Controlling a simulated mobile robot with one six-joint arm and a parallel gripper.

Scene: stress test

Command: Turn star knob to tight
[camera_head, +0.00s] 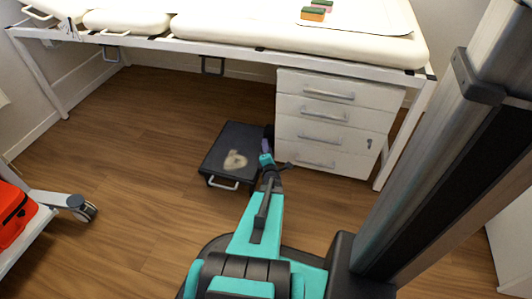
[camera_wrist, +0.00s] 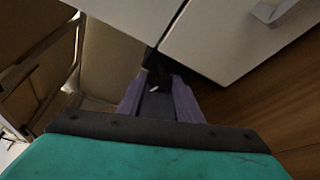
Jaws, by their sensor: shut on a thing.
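My gripper (camera_head: 267,147) is low beside the left front edge of the white drawer cabinet, with its purple fingers pointing away from me. In the wrist view my gripper (camera_wrist: 157,84) has its two fingers closed on a small dark thing, which I take to be the star knob (camera_wrist: 154,62). The knob sits between the fingertips, close to the cabinet's edge. The fingers hide most of it, so its star shape and its turn angle cannot be made out. In the head view a dark shape at the fingertips is too small to tell.
The white drawer cabinet (camera_head: 315,134) stands just right of my gripper, under a padded couch (camera_head: 235,29). A low black box (camera_head: 222,152) with a pale patch and a handle lies left of my gripper. A wheeled white cart (camera_head: 55,199) is far left. Wooden floor between is clear.

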